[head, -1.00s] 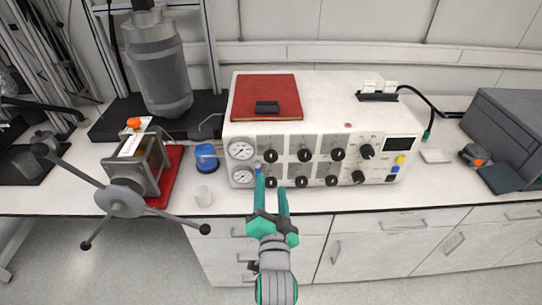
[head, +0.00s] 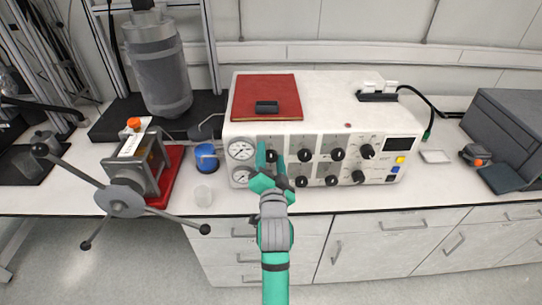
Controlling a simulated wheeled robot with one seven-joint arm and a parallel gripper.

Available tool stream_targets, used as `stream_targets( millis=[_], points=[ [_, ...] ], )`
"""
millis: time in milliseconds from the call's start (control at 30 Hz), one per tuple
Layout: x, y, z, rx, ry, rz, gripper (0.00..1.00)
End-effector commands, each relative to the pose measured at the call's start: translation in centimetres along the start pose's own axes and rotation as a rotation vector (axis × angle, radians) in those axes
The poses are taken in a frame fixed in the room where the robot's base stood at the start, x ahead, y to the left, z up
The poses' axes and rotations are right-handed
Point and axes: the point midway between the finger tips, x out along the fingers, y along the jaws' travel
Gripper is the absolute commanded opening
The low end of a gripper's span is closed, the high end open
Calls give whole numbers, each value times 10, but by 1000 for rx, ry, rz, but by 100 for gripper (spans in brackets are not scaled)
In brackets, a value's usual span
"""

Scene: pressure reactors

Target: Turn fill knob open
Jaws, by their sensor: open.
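The white control box (head: 315,112) on the bench has two rows of black knobs on its front, and their labels are too small to read, so I cannot tell which is the fill knob. My gripper (head: 271,156) is open in front of the panel's left part. Its teal fingers stand on either side of the upper-left knob (head: 271,155) in the picture; I cannot tell if they touch it. The lower-left knob is mostly hidden behind my gripper. The upper middle knob (head: 304,155) and upper right knob (head: 337,153) show clearly.
Two round gauges (head: 241,150) sit left of the knobs. A red book (head: 265,92) lies on the box.

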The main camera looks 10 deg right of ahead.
Motion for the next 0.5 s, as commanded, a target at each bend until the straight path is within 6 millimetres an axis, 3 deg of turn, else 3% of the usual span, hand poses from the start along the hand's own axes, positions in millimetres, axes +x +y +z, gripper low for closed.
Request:
stream_targets(
  millis=[333,500],
  points=[
    [4,0,0,0,0,0,53],
    [4,0,0,0,0,0,14]
  ],
)
